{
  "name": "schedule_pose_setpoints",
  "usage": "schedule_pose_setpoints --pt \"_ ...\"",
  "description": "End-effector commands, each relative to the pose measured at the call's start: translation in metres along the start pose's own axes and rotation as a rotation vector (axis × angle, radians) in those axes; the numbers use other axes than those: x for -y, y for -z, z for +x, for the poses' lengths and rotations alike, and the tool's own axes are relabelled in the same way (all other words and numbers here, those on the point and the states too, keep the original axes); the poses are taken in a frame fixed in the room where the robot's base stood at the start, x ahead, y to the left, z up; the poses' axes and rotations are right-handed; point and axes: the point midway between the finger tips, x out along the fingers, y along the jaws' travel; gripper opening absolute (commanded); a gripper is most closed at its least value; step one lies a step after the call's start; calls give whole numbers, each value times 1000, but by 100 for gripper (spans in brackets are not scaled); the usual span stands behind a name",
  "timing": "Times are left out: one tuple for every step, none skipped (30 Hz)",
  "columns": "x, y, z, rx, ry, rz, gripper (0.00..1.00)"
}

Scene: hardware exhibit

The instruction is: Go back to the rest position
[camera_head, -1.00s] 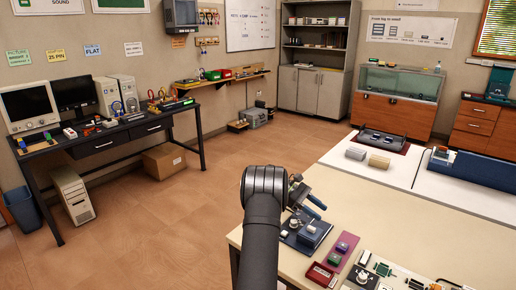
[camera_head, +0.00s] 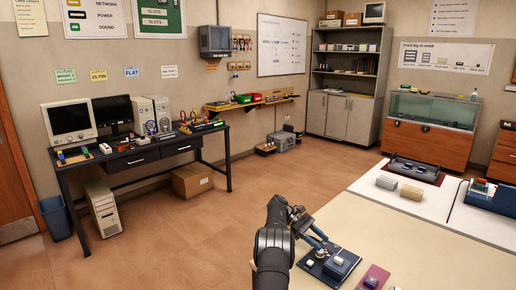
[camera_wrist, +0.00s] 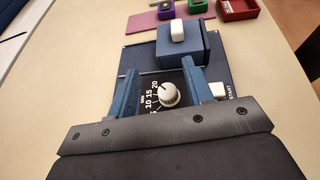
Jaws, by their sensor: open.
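My gripper (camera_wrist: 162,85) is open and empty in the wrist view, with its two blue fingers apart. Between and below the fingers shows a dark panel with a white knob (camera_wrist: 169,94) and printed numbers. Just beyond the fingertips is a blue box (camera_wrist: 192,56) with a white block on top. In the head view my gripper (camera_head: 318,240) is small, above the near table beside the blue box (camera_head: 342,262). Whether the fingers touch anything is hard to tell.
The cream table (camera_head: 400,238) has free room behind the panel. A purple mat (camera_head: 374,280) lies to the right of the box. In the wrist view, a red tray (camera_wrist: 237,8) stands at the far right. A desk with monitors (camera_head: 140,158) stands at the left wall.

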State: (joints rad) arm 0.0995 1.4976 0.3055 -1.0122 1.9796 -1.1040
Motion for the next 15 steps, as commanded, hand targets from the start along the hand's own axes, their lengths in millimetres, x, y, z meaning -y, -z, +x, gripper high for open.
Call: schedule_pose_setpoints --pt "0 6 -1 0 0 -1 47" --pt "0 9 -1 1 1 -2 47" --pt "0 13 -1 0 0 -1 47" --pt "0 16 -1 0 0 -1 47" --pt "0 20 0 1 1 -2 47" --pt "0 24 2 0 0 -2 47" --pt "0 28 4 0 0 -2 47" --pt "0 30 5 0 0 -2 47" --pt "0 33 6 0 -1 -1 47" --pt "-1 35 7 0 -1 -1 47" --pt "-1 36 7 -1 -1 0 47" --pt "-1 38 8 -1 -1 0 47" --pt "-1 39 8 -1 -1 0 47" --pt "-1 39 9 -1 -1 0 47" --pt "-1 40 9 -1 -1 0 47"
